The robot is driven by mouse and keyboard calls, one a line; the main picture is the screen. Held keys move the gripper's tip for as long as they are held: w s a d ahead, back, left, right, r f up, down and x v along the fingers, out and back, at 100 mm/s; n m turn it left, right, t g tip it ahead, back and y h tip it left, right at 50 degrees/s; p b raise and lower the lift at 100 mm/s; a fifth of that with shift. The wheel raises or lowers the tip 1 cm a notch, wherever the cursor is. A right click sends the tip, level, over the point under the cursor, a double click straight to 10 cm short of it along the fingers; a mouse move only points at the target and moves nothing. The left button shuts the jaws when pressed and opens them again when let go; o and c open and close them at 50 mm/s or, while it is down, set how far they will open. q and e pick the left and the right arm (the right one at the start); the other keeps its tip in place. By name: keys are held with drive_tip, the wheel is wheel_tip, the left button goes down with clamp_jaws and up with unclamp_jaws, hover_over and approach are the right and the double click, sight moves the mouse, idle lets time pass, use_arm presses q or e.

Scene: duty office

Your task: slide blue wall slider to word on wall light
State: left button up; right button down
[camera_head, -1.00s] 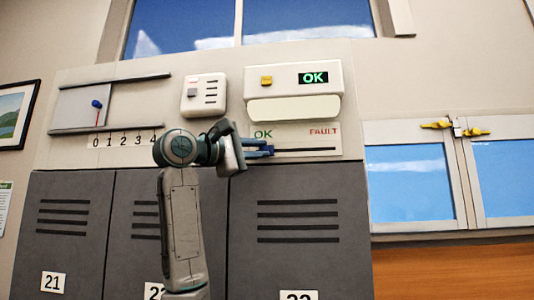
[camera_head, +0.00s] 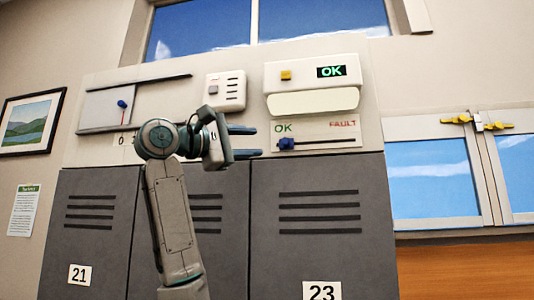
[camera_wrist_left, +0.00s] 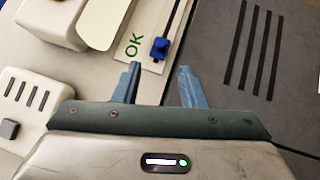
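The blue slider knob (camera_head: 287,143) sits at the left end of its dark slot, below the green word OK on the white label plate (camera_head: 310,128). The red word FAULT is at the slot's right end. The knob also shows in the left wrist view (camera_wrist_left: 160,48), beside the green OK. The wall light's display (camera_head: 331,71) reads OK in green. My left gripper (camera_head: 259,142) is open and empty, just left of the knob and apart from it. The left wrist view shows its two fingers (camera_wrist_left: 159,77) spread with nothing between them. My right gripper is not in view.
Another blue knob (camera_head: 122,104) with a red pointer is on a panel at the left. A white switch box (camera_head: 226,90) is above my left arm. Grey lockers (camera_head: 318,235) stand below. A blue-paned cabinet (camera_head: 435,180) is at the right.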

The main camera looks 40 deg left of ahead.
use_arm(q)
drive_tip(key=b+v, duration=0.1)
drive_tip(key=v, duration=0.2)
drive_tip(key=shift+s, duration=0.2)
idle(0.5)
